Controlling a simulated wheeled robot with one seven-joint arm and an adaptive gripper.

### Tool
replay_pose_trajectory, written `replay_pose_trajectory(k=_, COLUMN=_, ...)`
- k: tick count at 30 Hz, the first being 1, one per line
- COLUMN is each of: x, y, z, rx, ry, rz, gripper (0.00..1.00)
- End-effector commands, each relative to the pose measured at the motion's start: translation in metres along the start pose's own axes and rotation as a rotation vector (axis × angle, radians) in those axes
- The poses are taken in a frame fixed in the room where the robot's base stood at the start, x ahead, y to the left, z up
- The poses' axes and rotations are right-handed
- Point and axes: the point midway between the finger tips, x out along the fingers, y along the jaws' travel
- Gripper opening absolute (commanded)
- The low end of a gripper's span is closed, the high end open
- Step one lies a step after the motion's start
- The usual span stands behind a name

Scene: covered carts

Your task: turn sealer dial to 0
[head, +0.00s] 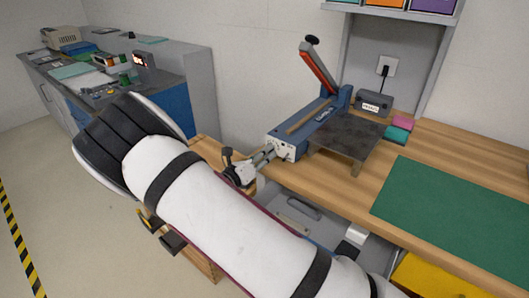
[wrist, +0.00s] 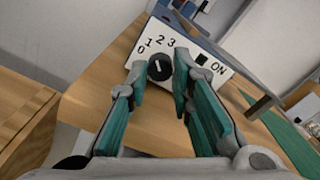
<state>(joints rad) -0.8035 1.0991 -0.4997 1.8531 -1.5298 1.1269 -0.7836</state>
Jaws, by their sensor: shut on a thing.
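The blue sealer (head: 308,122) stands on the wooden bench with its red-and-black lever arm raised. Its white front panel (wrist: 207,50) carries the numbers 0 to 3 in an arc and the word ON beside a dark switch. The black round dial (wrist: 160,67) sits below the numbers. Its white mark runs nearly upright, roughly toward 2; the exact setting is hard to read. My gripper (wrist: 159,67) has its fingers on either side of the dial, shut on it. In the head view my gripper (head: 268,157) reaches the sealer's front panel, and the dial is hidden.
A dark metal platform (head: 349,137) stands right of the sealer, with a green mat (head: 455,207) on the bench beyond. A small grey box (head: 373,103) and pink and green blocks sit behind. An open grey drawer or bin (head: 290,205) lies below.

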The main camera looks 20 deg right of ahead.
Motion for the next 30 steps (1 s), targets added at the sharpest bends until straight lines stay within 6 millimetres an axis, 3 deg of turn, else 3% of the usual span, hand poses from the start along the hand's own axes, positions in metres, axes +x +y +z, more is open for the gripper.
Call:
replay_pose_trajectory(k=18, x=-0.0005, y=0.0, z=-0.0007, rx=-0.553, ry=0.001, rz=0.002, gripper=0.0)
replay_pose_trajectory(k=30, x=-0.0005, y=0.0, z=-0.001, rx=-0.747, ry=0.001, rz=0.002, gripper=0.0)
